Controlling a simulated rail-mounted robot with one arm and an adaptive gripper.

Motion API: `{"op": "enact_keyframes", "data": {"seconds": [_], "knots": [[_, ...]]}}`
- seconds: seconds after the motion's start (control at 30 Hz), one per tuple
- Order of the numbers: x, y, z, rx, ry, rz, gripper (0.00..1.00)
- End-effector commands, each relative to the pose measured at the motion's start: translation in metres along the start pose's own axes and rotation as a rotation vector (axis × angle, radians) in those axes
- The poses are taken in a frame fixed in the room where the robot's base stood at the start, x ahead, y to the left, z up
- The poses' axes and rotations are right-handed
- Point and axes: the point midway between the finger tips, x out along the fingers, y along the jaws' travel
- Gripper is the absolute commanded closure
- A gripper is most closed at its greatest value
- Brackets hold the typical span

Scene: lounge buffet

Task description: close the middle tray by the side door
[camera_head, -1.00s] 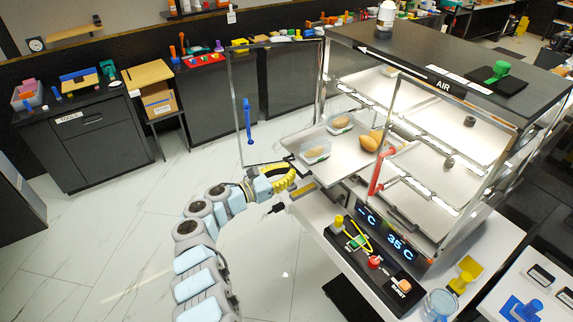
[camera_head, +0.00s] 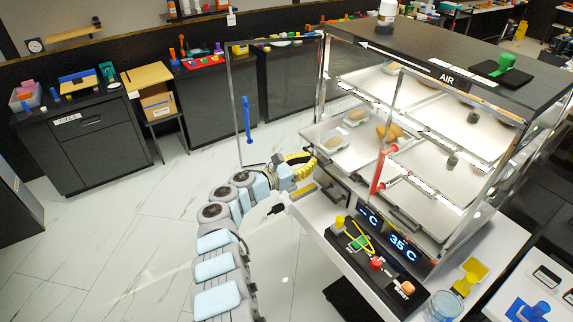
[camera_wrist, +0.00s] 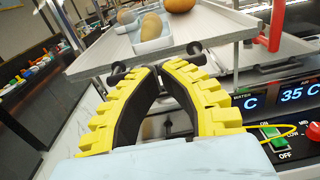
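The middle tray (camera_head: 352,158) sticks out of the open left side of the glass display case, carrying two clear containers (camera_head: 333,143) with brownish food and orange-brown food (camera_head: 389,132). The side door (camera_head: 233,115) is a glass panel with a blue handle (camera_head: 247,117); it stands swung open to the left. My yellow gripper (camera_head: 312,167) is at the tray's outer edge. In the wrist view, my gripper's fingertips (camera_wrist: 160,68) are nearly together at the tray's front edge (camera_wrist: 215,34), between two dark handle ends (camera_wrist: 193,48). Nothing shows held between the fingers; the exact contact is hidden.
A red handle (camera_head: 378,170) stands on the case's front. A control panel (camera_head: 375,250) with buttons and a 35 C display is below it. Other trays (camera_head: 435,170) sit inside the case. A tools cabinet (camera_head: 85,145) stands at the left. The floor on the left is clear.

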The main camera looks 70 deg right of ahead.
Motion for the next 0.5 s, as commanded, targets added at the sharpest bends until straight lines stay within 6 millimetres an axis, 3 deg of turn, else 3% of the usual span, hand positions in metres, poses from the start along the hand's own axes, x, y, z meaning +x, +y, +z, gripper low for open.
{"op": "enact_keyframes", "data": {"seconds": [0.5], "knots": [[0.039,-0.001,-0.003,-0.001,-0.001,-0.002,1.00]]}}
